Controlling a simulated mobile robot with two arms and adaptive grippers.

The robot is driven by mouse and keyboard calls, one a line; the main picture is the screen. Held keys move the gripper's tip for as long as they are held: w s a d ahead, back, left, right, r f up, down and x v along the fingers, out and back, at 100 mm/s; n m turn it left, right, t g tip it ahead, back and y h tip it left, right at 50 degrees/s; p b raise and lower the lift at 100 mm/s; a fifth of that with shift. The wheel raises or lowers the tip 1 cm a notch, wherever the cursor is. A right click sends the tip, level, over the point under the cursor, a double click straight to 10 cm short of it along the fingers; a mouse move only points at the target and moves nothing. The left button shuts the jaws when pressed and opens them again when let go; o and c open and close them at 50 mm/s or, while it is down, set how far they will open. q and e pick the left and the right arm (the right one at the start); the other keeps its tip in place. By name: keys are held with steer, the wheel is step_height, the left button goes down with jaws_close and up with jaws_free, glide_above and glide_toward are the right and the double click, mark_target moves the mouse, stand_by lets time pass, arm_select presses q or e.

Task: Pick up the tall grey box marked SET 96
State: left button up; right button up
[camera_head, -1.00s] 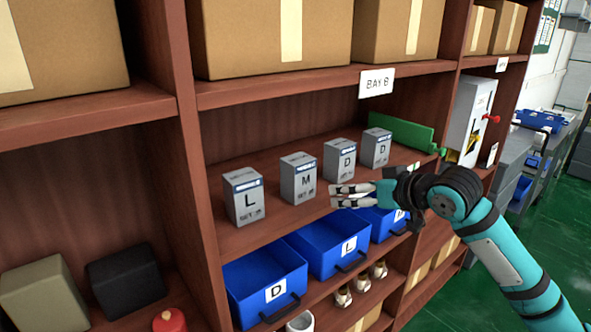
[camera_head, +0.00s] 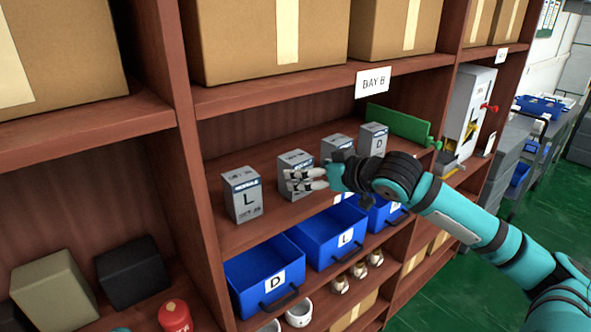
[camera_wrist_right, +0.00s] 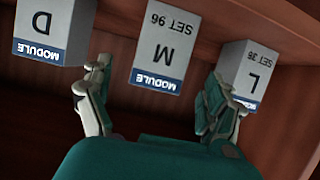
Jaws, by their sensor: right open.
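The grey box marked M and SET 96 (camera_wrist_right: 166,42) stands upright on the middle shelf and appears upside down in the right wrist view. In the head view this M box (camera_head: 294,160) is second from the left, its lower front partly hidden by my fingers. My right gripper (camera_head: 300,180) is open in front of it. In the right wrist view the fingers of the right gripper (camera_wrist_right: 158,92) are spread wide, with the M box between and beyond them. I see no contact. My left gripper is not in view.
Grey box L (camera_head: 242,195), marked SET 36, stands to the left. Two grey D boxes stand to the right, the nearer partly behind my arm, the farther (camera_head: 373,139) clearer. Blue bins (camera_head: 262,275) sit below. A green piece (camera_head: 400,126) lies at the shelf's right end.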

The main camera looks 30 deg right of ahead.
steer(key=shift+w+a+f, duration=0.1)
steer(key=shift+w+f, duration=0.05)
steer(key=shift+w, duration=0.45)
steer(key=p+x, duration=0.3)
steer(key=x, duration=0.1)
steer(key=shift+w+f, duration=0.25)
steer(key=shift+w, duration=0.05)
steer(key=shift+w+f, duration=0.25)
steer(key=shift+w, duration=0.05)
steer(key=shift+s, duration=0.15)
steer(key=c, duration=1.4)
